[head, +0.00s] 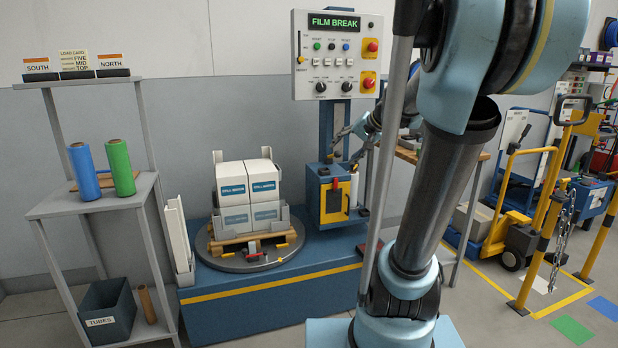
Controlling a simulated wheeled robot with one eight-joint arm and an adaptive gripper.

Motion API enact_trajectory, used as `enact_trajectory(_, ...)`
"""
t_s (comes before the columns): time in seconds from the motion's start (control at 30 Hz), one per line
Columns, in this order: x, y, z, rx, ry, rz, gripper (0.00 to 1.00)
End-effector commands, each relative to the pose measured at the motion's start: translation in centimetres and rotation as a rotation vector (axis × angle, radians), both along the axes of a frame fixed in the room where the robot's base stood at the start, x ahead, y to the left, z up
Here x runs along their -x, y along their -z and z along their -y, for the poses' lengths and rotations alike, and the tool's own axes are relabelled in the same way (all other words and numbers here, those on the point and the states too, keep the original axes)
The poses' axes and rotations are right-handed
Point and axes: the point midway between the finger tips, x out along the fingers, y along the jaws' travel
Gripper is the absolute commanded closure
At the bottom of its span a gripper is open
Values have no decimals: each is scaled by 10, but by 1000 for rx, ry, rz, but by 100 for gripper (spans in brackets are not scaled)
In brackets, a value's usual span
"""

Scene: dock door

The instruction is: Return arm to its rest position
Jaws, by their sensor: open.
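My arm stands in the right half of the head view, rising past the top edge. Its far end shows behind the upright link, with my gripper (346,146) small and dark in front of the wrapping machine's column (336,122). The gripper is open and I see nothing held in it. It is above the blue film carriage (335,196) and below the control panel (337,55). Part of the wrist is hidden behind my own arm.
White boxes (234,183) stand stacked on a pallet on the turntable (232,264). A grey shelf (100,204) with blue (84,172) and green (120,168) rolls is at left. A yellow hand truck (492,222) and yellow posts (545,230) stand at right. The panel reads FILM BREAK.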

Motion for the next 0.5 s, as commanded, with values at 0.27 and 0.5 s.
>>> enact_trajectory(0.27,110,78,2,230,-118,-118,41)
enact_trajectory(0.5,196,145,23,430,-201,-223,41)
